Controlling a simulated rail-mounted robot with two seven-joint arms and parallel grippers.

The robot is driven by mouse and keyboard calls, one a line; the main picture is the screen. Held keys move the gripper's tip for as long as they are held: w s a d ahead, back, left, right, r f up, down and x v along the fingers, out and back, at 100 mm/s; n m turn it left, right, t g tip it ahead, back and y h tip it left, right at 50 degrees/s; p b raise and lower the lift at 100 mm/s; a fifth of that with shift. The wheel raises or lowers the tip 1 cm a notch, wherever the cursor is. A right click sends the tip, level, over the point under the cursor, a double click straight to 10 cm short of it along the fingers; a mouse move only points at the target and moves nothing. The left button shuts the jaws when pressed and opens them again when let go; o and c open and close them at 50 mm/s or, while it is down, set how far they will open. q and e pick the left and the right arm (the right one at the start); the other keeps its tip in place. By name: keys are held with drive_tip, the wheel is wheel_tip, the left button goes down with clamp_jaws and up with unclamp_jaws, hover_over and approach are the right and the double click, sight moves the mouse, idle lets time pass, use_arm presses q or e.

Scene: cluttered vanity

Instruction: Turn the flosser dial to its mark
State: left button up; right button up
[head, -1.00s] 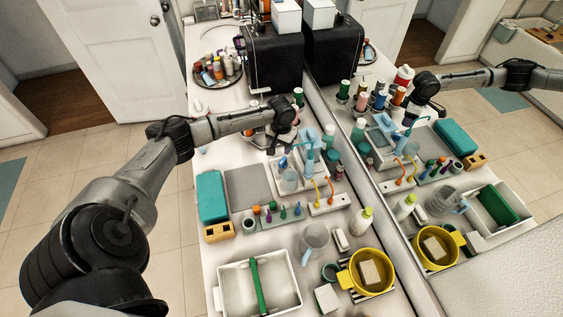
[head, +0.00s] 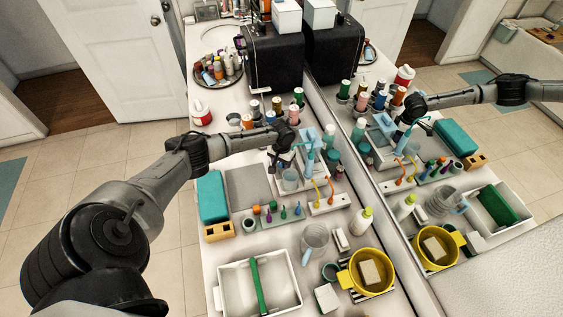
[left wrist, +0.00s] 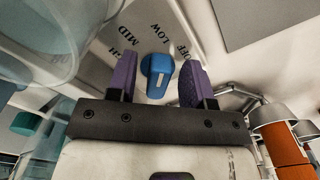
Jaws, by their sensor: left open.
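The flosser (head: 309,158), a blue and white unit with a clear tank, stands mid-counter in the head view. In the left wrist view its blue dial (left wrist: 158,66) carries a white line. The labels HIGH, MID, LOW and OFF are printed around the dial's far side. My left gripper (left wrist: 157,72) is open, with one purple finger on each side of the dial. I cannot tell whether the fingers touch it. In the head view my left gripper (head: 279,157) is over the flosser's base, and the dial is hidden. My right gripper does not show.
Several bottles and spools (head: 276,107) stand just behind my left gripper. A teal box (head: 212,197) and grey mat (head: 248,188) lie to the left. Coloured brush heads (head: 283,212) and a holder (head: 329,205) are in front. A mirror lines the right side.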

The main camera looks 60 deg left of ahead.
use_arm(q)
clamp_jaws()
idle(0.3)
drive_tip(key=shift+m, duration=1)
drive_tip(key=m, duration=0.3)
drive_tip(key=shift+a, duration=0.25)
drive_tip(key=shift+a+m, duration=0.2)
drive_tip(key=shift+m, duration=1.6)
